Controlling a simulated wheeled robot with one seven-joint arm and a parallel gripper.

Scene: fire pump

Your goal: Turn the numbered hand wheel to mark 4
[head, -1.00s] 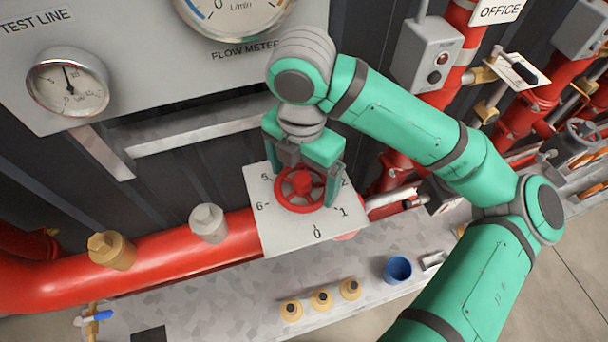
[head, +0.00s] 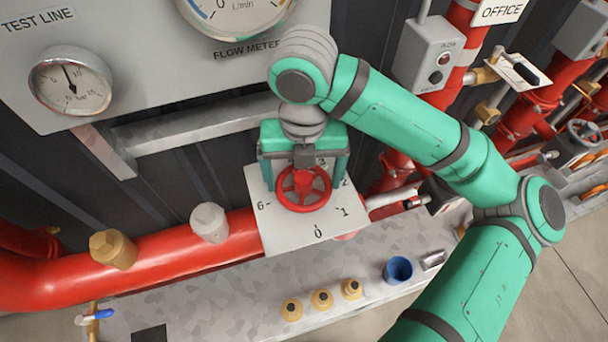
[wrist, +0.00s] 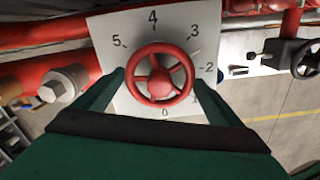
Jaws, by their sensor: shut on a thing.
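The red hand wheel (head: 303,189) sits on a white square dial plate (head: 290,238) on the red pipe. The wheel also shows in the middle of the wrist view (wrist: 160,76). My gripper (head: 303,178) is over it, fingers on opposite sides of the rim, shut on the wheel. In the wrist view my fingers (wrist: 159,76) come up left and right of it. Mark 4 (wrist: 153,18) is at the top of the plate there, with 5 to its left and 3 and 2 to its right. Mark 6 is hidden there. I cannot make out a pointer on the wheel.
A brass fitting (head: 112,249) and a grey fitting (head: 209,222) stand on the red pipe left of the plate. A blue cup (head: 397,270) and several small brass fittings (head: 322,299) are on the bench in front. The gauge panel (head: 150,60) is behind.

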